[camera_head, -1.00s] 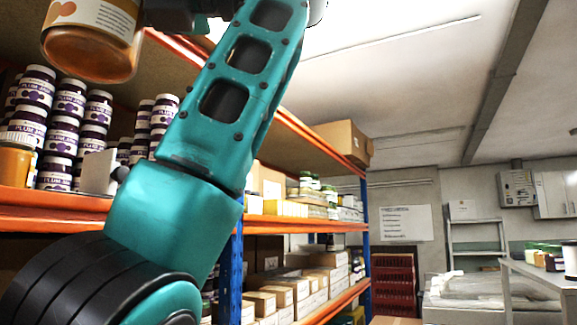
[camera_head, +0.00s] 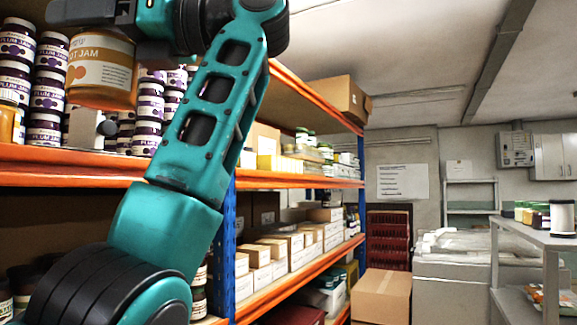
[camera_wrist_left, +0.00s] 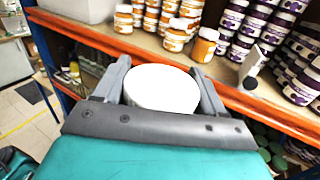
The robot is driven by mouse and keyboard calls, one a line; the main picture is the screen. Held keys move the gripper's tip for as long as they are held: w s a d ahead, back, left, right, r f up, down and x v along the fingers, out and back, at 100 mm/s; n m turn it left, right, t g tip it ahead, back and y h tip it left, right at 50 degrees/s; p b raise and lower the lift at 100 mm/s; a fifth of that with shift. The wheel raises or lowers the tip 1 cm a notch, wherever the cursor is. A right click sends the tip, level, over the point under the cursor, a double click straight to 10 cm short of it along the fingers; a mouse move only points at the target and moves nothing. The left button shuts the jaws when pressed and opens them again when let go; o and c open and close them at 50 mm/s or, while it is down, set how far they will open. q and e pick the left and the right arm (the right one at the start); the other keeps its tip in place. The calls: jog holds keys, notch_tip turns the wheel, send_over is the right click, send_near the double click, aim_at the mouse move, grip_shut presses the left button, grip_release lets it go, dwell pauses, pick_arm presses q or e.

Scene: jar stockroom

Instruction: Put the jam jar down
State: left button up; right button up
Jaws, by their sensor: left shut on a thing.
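The jam jar (camera_head: 100,72), with an orange label and orange contents, is held upright in front of the shelf's rows of plum jam. Its white lid (camera_wrist_left: 162,90) fills the space between the fingers in the left wrist view. My left gripper (camera_wrist_left: 161,76) is shut on the jar near its lid; it also shows in the head view (camera_head: 88,18). The orange shelf edge (camera_head: 60,154) lies below the jar. The head view does not clearly show the gap between jar and shelf. My right gripper is not in view.
Plum jam jars (camera_wrist_left: 300,88) stand stacked on the shelf, with a white card (camera_wrist_left: 250,64) beside them. Orange jars (camera_wrist_left: 175,35) stand to the left, one nearer the edge (camera_wrist_left: 204,44). Bare shelf (camera_wrist_left: 150,42) shows in front of the orange jars.

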pick_arm(q)
jog(key=w+a+f+m+t+h, duration=0.1)
jog(key=w+a+f+m+t, duration=0.2)
jog(key=w+f, duration=0.7)
jog(key=w+a+f+m+t+h, duration=0.15)
jog(key=w+a+f+t, duration=0.4)
jog(key=f, duration=0.75)
notch_tip(320, 180, down, 12)
jog(key=w+d+m+t+h, duration=0.1)
jog(key=w+d+m+t, duration=0.1)
jog(key=m, duration=0.1)
jog(key=s+d+f+m+t+h, duration=0.1)
jog(key=s+f+m+t+h, duration=0.2)
jog(key=f, duration=0.5)
jog(key=s+d+f+m+t+h, duration=0.2)
jog(key=f+t+h, duration=0.15)
jog(key=f, duration=0.45)
jog(key=s+d+f+m+h, duration=0.5)
jog(key=s+f+h, duration=0.3)
jog(key=s, duration=0.3)
jog(key=shift+s+d+f+t, duration=0.25)
jog(key=shift+d+f+t, duration=0.05)
jog(key=shift+d, duration=0.25)
jog(key=shift+w, duration=0.1)
